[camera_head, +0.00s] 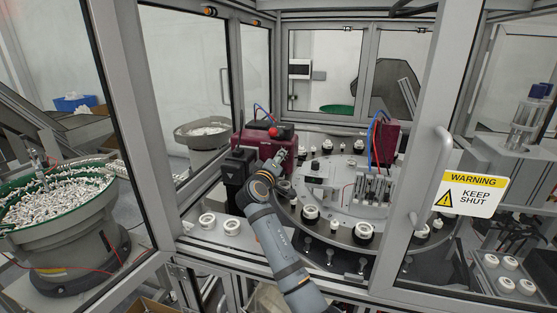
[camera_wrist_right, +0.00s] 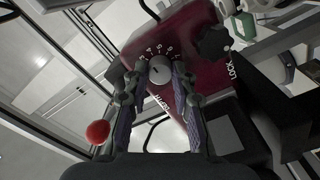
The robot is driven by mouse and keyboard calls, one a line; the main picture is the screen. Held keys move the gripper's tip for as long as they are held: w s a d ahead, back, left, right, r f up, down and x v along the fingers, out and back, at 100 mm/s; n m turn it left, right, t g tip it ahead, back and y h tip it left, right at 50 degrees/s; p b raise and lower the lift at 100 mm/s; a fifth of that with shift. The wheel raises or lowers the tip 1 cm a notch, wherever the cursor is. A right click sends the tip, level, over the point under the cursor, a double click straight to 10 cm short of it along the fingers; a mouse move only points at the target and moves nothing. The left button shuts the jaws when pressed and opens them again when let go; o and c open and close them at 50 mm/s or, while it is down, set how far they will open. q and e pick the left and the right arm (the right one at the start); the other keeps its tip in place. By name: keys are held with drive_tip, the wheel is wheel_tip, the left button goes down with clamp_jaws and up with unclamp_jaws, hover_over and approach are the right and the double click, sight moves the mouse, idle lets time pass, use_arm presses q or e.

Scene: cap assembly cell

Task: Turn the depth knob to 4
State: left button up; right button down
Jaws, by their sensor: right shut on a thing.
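The depth knob (camera_wrist_right: 160,70) is a small round grey knob on the dark red machine head (camera_wrist_right: 186,35), with white numbers in an arc around its upper side. My right gripper (camera_wrist_right: 160,78) is shut on the knob, one finger on each side of it. The numbers are small and tilted in this view, and I cannot tell which one the knob points to. In the head view my right gripper (camera_head: 281,157) reaches to the front of the red head (camera_head: 252,144), and its fingers hide the knob. My left gripper is not in view.
A black lobed knob (camera_wrist_right: 213,42) beside the word LOCK sits close to the right finger. A red button (camera_wrist_right: 98,132) is at the lower left. In the head view a rotary table (camera_head: 330,233) with white caps lies right of my arm. A door frame (camera_head: 425,130) stands at right.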

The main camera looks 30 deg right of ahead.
drive_tip(key=c, duration=1.1)
unclamp_jaws()
drive_tip(key=shift+a, duration=0.15)
drive_tip(key=v, duration=0.7)
drive_tip(key=shift+s+a, duration=0.15)
drive_tip(key=shift+s, duration=0.05)
drive_tip(key=shift+w, duration=0.1)
